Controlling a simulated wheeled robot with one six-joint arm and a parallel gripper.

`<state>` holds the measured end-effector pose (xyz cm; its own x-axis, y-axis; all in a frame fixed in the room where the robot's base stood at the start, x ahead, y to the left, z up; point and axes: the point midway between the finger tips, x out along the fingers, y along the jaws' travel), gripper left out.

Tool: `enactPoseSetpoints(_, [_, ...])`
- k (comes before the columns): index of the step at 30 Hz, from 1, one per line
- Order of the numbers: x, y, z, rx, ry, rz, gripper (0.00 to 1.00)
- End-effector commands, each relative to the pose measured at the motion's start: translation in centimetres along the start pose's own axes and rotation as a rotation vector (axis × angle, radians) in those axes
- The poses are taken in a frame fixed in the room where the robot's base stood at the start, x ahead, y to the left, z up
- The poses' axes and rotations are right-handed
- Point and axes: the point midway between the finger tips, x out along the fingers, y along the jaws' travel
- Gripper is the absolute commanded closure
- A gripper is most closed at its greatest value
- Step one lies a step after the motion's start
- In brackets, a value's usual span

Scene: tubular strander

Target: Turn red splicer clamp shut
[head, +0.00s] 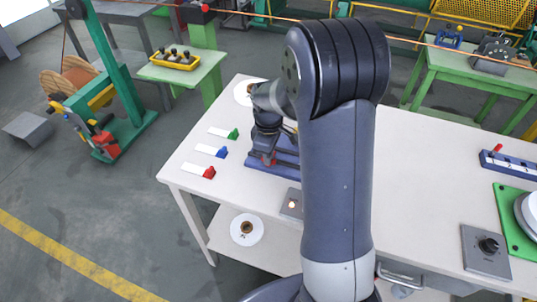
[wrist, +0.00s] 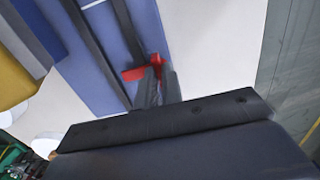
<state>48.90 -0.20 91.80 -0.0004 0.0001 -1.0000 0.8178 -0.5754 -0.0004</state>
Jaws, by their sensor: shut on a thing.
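The red splicer clamp (wrist: 134,74) shows in the wrist view as a red lever on the edge of a blue splicer body (wrist: 105,40). In the head view, my gripper (head: 268,155) reaches down to the blue splicer base (head: 257,163) on the white table. I cannot tell the clamp's exact angle.
Three white pieces with green (head: 233,134), blue (head: 222,152) and red (head: 209,172) ends lie left of the splicer on the white table (head: 185,177). A grey box (head: 291,204) with a lit button stands in front. A blue block (head: 510,164) with a red lever is far right.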

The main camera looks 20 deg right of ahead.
Motion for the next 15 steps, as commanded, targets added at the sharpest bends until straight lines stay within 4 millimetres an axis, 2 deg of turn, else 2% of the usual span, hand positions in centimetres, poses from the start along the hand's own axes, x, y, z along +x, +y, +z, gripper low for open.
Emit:
enactPoseSetpoints(1, [-0.06,0.04,-0.03,-0.002,0.001,0.002,0.92])
enactPoseSetpoints(9, [-0.03,0.02,-0.02,-0.001,0.000,0.001,0.71])
enactPoseSetpoints(15, [-0.03,0.01,-0.01,0.000,0.000,0.001,0.71])
